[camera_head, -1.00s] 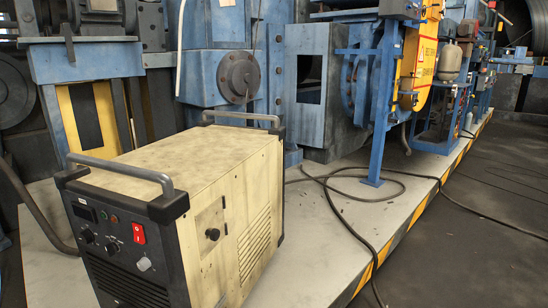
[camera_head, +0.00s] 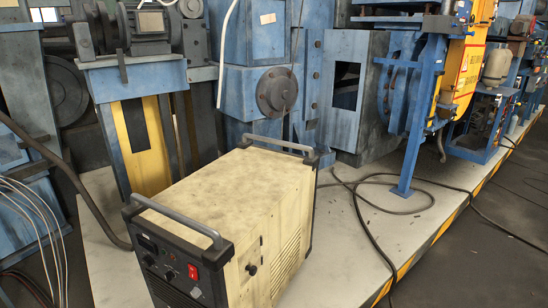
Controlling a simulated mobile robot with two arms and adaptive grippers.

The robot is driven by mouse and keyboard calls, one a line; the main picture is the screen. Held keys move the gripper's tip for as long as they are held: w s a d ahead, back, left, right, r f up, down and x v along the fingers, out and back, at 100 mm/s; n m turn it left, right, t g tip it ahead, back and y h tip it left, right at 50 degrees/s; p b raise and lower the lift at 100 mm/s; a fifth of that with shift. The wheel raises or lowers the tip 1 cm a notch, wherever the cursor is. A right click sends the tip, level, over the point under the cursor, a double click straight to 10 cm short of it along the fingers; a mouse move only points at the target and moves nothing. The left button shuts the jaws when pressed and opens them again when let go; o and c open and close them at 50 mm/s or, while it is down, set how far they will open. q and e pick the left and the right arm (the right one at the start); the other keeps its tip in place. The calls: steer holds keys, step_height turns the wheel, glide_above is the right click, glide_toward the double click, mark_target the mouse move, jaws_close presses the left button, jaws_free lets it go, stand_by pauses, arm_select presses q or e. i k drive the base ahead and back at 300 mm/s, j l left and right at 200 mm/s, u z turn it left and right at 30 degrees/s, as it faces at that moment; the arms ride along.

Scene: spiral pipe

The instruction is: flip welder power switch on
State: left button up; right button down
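The welder (camera_head: 225,205) is a cream box with a black front panel and grey handles on top. It stands upright on the pale platform, left of the middle in the head view. Its red power switch (camera_head: 193,272) is on the black front panel, near the right edge, with a dark knob to its left. I cannot tell the switch's position at this size. The lower part of the front panel is cut off by the bottom edge. Neither of my grippers shows in the head view.
Black cables (camera_head: 370,205) lie on the platform right of the welder. Blue machinery (camera_head: 265,65) stands close behind it. Thin loose wires (camera_head: 45,240) hang at the left. The platform has a yellow and black striped edge (camera_head: 440,228); dark floor lies beyond.

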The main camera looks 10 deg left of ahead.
mark_target(193, 275)
steer(key=u, duration=1.05)
steer(key=j+z, duration=0.3)
steer(key=j, duration=0.3)
